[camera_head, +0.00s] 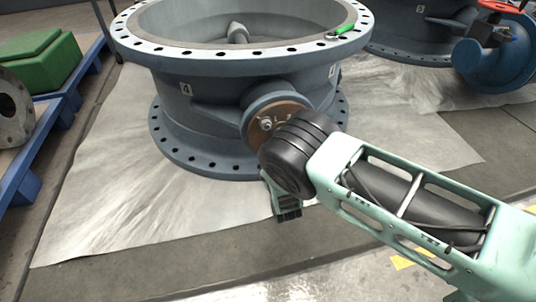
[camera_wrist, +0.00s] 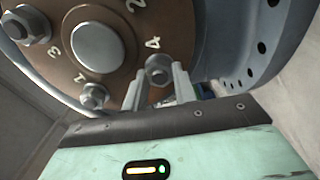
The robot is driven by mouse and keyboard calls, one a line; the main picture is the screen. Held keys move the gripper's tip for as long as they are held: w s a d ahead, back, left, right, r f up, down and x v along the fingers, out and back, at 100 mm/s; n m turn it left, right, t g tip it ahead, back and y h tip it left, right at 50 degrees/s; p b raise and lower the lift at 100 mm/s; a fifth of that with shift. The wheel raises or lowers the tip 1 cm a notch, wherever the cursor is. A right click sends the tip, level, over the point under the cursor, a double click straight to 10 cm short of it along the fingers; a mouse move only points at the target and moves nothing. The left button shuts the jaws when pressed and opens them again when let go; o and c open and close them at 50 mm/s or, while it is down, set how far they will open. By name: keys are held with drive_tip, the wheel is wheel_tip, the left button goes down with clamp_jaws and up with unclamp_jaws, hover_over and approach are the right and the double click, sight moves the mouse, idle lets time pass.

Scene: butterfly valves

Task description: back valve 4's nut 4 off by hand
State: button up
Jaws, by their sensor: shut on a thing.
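Valve 4 (camera_head: 205,120) is a large blue-grey ring body with a "4" label, standing upright on a sheet. Its side neck carries a brown round plate (camera_head: 258,128), also seen in the wrist view (camera_wrist: 72,68), with painted numbers around a grey shaft end. Nut 4 (camera_wrist: 158,70) sits on its stud beside the painted 4. My gripper (camera_wrist: 159,74) has one finger on each side of nut 4 and is shut on it. In the head view my arm hides the fingertips and most of the plate's right side.
A green-handled tool (camera_head: 341,31) lies on the valve's top rim. A blue valve (camera_head: 497,55) stands at right; green blocks (camera_head: 42,60) are at left.

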drive_tip(key=shift+d+f, duration=0.1)
drive_tip(key=shift+d, duration=0.1)
idle(0.3)
drive_tip(key=o, duration=1)
drive_tip(key=shift+a, duration=0.1)
drive_tip(key=p+v, duration=0.6)
drive_tip(key=v, duration=1.1)
drive_tip(key=shift+s+p, duration=0.2)
drive_tip(key=shift+p, duration=0.2)
